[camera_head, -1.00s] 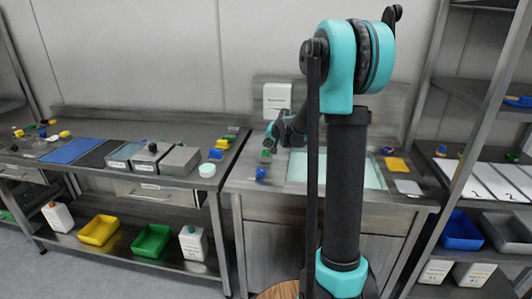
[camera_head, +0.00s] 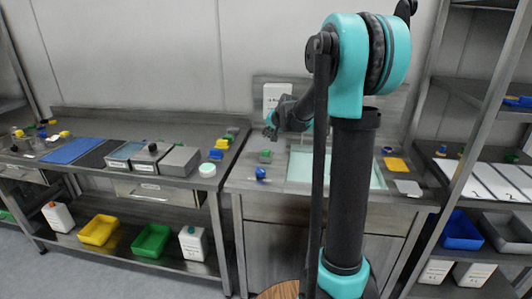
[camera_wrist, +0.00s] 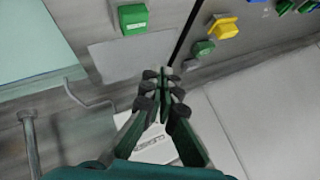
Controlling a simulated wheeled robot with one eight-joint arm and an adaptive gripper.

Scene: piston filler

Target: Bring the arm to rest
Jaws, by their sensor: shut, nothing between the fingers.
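My gripper (camera_wrist: 162,90) is shut and empty in the wrist view, its dark fingertips close together. In the head view my gripper (camera_head: 270,131) hangs above the back of the middle bench, left of the sink. A green block (camera_head: 265,156) lies on the bench below it, apart from the fingers. A green block (camera_wrist: 133,18) also shows in the wrist view, beyond the fingertips. My arm's upright link hides part of the sink and bench in the head view.
A blue item (camera_head: 261,174) stands near the bench's front left. The pale sink (camera_head: 300,168) fills the bench middle. A white labelled box (camera_head: 277,95) is at the back wall. A shelf rack with a blue bin (camera_head: 461,231) stands right. The left bench carries boxes and trays.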

